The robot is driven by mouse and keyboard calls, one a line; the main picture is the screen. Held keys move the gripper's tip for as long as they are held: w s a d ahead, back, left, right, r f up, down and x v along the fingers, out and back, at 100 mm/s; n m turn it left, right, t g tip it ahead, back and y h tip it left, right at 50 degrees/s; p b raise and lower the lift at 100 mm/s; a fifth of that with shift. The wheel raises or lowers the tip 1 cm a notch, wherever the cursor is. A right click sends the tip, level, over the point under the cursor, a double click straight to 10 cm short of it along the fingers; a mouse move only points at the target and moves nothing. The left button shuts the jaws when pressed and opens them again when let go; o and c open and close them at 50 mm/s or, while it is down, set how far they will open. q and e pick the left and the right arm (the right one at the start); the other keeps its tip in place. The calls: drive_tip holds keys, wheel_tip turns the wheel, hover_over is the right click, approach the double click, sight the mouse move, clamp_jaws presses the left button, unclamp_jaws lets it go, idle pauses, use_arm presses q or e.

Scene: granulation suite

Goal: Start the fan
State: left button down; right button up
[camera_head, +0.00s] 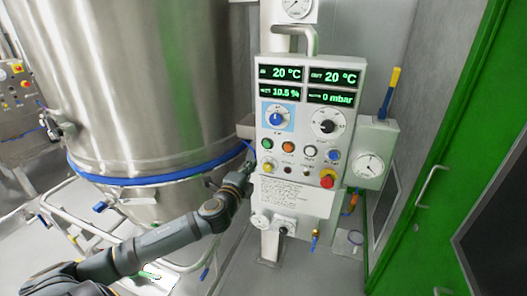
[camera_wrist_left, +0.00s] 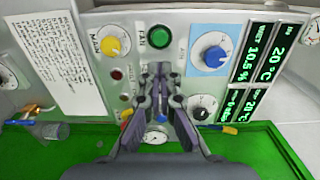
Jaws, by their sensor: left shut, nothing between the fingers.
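The control panel (camera_head: 309,115) is a light grey box on a post. Its green button (camera_head: 267,143) sits at the left end of a button row. In the left wrist view the green button (camera_wrist_left: 160,37) is labelled FAN. My left gripper (camera_head: 249,163) is shut and empty at the panel's left edge, just below and left of the green button. In the left wrist view my fingertips (camera_wrist_left: 159,70) point toward the panel, below the green button in the picture. Contact with the panel cannot be told. My right gripper is not in view.
Close to the green button are a yellow knob (camera_wrist_left: 115,40) and a blue knob (camera_wrist_left: 213,56). A red knob (camera_head: 327,178) is at the panel's lower right. Displays read 20 °C, 10.5 % and 0 mbar. A large steel vessel (camera_head: 140,80) stands left; a green door (camera_head: 450,150) is right.

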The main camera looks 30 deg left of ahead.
sight(267, 145)
use_arm(q)
drive_tip(key=p+x, duration=0.4)
drive_tip(key=x, duration=0.7)
drive_tip(key=shift+d+r+p, duration=0.15)
drive_tip(key=shift+r+p, duration=0.05)
drive_tip(key=shift+p, duration=0.1)
drive_tip(key=shift+w+f, duration=0.15)
drive_tip(key=shift+w, duration=0.2)
